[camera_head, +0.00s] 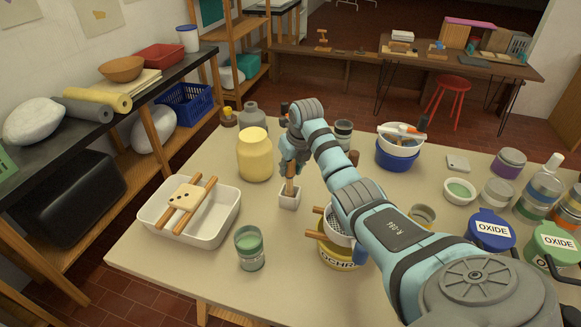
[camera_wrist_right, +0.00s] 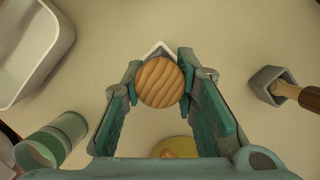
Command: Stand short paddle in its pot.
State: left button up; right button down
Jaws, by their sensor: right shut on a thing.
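My right gripper (camera_head: 290,163) is shut on the short paddle (camera_head: 290,186), which is wooden and held roughly upright. In the right wrist view the paddle's round wood-grained end (camera_wrist_right: 160,82) sits between the two fingers. A small white square pot (camera_head: 289,201) stands on the table directly below; its corner (camera_wrist_right: 160,47) shows behind the paddle's end in the wrist view. The paddle's lower part meets the pot's opening in the head view; how deep it sits is hidden. My left gripper is not in view.
A white tray (camera_head: 226,220) with wooden rods, a yellow jar (camera_head: 254,155) and a green-banded jar (camera_head: 249,250) stand to the left. An ochre tub (camera_head: 340,257) is close by the arm. Another grey pot (camera_wrist_right: 262,82) with a brown handle (camera_wrist_right: 309,98) stands right in the wrist view.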

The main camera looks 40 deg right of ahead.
jog(key=c, duration=1.3)
grip_release()
jog(key=shift+f, duration=0.1)
jog(key=p+v, duration=0.1)
jog(key=v, duration=1.1)
jog(key=shift+w, duration=0.1)
